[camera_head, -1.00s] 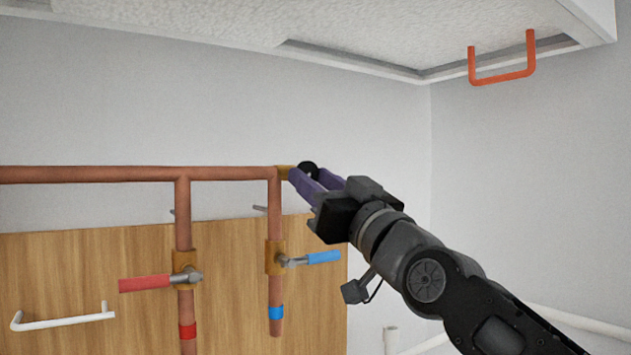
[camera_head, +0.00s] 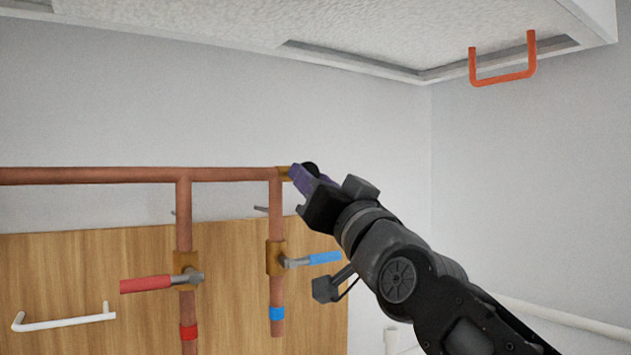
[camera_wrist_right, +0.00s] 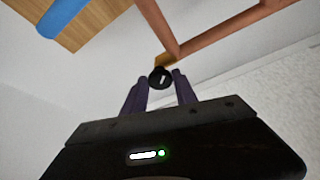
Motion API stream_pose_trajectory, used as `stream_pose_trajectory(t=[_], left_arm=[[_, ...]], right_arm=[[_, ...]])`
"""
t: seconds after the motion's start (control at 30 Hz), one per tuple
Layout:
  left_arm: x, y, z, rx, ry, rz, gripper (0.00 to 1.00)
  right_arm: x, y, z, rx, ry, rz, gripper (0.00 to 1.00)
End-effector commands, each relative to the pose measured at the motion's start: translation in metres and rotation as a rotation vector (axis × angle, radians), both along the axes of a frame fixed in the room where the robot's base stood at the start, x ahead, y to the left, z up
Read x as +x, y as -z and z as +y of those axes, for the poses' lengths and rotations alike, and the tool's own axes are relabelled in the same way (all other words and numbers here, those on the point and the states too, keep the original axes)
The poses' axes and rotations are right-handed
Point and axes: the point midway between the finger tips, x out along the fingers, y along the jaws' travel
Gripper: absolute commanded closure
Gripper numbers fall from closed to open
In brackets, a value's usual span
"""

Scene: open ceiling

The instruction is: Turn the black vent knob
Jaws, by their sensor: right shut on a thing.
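The black vent knob (camera_wrist_right: 160,77) is on the brass fitting (camera_wrist_right: 165,61) at the end of the copper pipe. In the right wrist view it sits between the tips of my right gripper (camera_wrist_right: 161,80), with a white mark on its face. In the head view the knob (camera_head: 310,168) shows just past the purple fingertips of my right gripper (camera_head: 302,175), which hide part of it. The right gripper is shut on the knob. My left gripper is not in view.
Below are a red-handled valve (camera_head: 148,284) and a blue-handled valve (camera_head: 322,258) on vertical copper pipes. A wooden panel (camera_head: 80,260) with a white handle (camera_head: 65,321) is behind. An orange handle (camera_head: 503,77) hangs from the ceiling panel.

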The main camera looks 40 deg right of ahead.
Motion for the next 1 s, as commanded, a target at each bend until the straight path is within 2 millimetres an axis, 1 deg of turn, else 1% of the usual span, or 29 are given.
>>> stream_pose_trajectory(t=[0.3, 1.0], left_arm=[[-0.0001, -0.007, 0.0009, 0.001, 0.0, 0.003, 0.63], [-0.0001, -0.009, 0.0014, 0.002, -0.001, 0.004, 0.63]], right_arm=[[-0.0004, -0.0026, 0.0013, 0.294, 0.009, -0.033, 1.0], [0.0005, -0.0081, 0.0061, 0.953, 0.006, -0.107, 1.0]])
